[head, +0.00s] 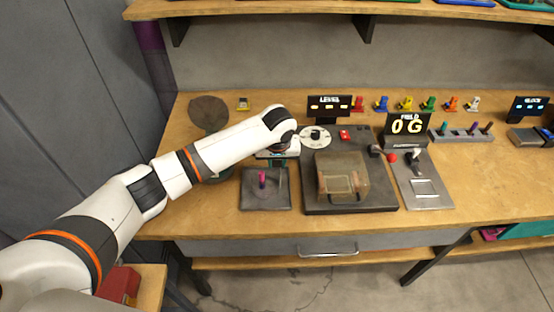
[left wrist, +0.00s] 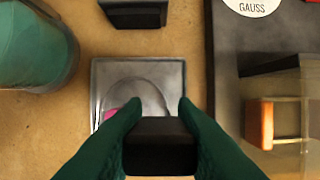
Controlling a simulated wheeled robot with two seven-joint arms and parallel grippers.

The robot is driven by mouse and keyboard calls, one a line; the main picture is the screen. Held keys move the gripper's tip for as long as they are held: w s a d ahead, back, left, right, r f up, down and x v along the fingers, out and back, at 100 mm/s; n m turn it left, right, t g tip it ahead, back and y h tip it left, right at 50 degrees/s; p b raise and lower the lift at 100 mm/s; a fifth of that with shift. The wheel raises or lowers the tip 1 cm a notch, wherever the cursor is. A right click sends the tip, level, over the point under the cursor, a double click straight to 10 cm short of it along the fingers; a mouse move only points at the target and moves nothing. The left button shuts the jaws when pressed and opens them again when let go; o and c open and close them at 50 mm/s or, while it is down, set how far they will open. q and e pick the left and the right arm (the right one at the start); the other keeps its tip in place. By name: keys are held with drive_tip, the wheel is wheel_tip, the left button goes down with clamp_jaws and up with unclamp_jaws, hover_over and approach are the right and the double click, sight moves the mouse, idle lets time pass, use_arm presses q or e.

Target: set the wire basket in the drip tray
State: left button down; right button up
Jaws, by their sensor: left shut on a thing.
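My left gripper (head: 279,150) is above the back edge of a square dark tray (head: 250,202), which looks like the drip tray. In the left wrist view, its green fingers (left wrist: 152,130) are shut on a dark block (left wrist: 165,150). The grey tray (left wrist: 178,72) lies beyond and below it, with a curved shape inside. A magenta piece (head: 262,179) stands at the tray, and part of it shows beside the left finger (left wrist: 110,113). I cannot make out a wire basket clearly; the block hides what is under it. My right gripper is out of view.
A clear box (head: 343,170) with an orange-brown frame inside stands on a dark panel right of the tray. A lever panel (head: 428,190) is further right. A green round thing (left wrist: 35,45) is left of the tray. A dark display (left wrist: 133,12) stands behind it.

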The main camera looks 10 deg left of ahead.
use_arm(q)
drive_tip(key=c, duration=1.1)
unclamp_jaws()
drive_tip(key=shift+f, duration=0.1)
